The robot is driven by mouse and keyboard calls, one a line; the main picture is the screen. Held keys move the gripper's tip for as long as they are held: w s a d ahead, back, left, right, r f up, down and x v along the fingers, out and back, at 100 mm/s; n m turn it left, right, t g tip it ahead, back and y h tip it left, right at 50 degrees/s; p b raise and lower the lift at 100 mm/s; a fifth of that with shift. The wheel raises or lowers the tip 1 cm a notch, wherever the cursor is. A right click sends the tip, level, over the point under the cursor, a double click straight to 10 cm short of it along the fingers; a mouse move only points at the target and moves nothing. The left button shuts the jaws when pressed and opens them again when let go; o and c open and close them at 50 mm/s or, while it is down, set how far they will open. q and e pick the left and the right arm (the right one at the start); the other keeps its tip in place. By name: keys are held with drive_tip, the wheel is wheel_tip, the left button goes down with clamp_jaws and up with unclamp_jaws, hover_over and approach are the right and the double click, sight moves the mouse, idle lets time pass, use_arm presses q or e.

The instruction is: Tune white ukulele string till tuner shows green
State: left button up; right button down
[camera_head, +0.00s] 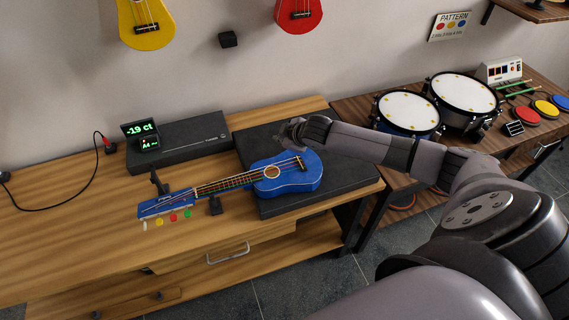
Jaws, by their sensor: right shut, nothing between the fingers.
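A blue ukulele (292,180) lies on the wooden bench, its body on a dark mat (308,201) and its neck pointing left on small black supports. Its headstock (165,203) has coloured pegs: a white peg (145,224), a yellow one, a red one and a green one. The tuner (140,130) behind it shows "-19 ct" in green digits, with "A4" and a small red mark below. My right gripper (288,129) is shut and empty above the back of the ukulele body, close to the strings; I cannot tell whether it touches them. My left gripper is out of view.
A black box (185,142) sits behind the ukulele, with a cable (62,208) at left. Drums (408,112) and coloured pads (523,117) stand on a table at right. Yellow and red ukuleles hang on the wall.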

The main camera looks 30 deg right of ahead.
drive_tip(key=b, duration=0.5)
hover_over(285, 161)
drive_tip(key=f, duration=0.3)
drive_tip(key=a+f, duration=0.1)
drive_tip(key=f, duration=0.1)
drive_tip(key=shift+f, duration=0.95)
drive_tip(key=shift+f, duration=0.2)
drive_tip(key=shift+f, duration=0.2)
drive_tip(key=shift+f, duration=0.3)
idle(0.3)
drive_tip(key=shift+r+p, duration=0.75)
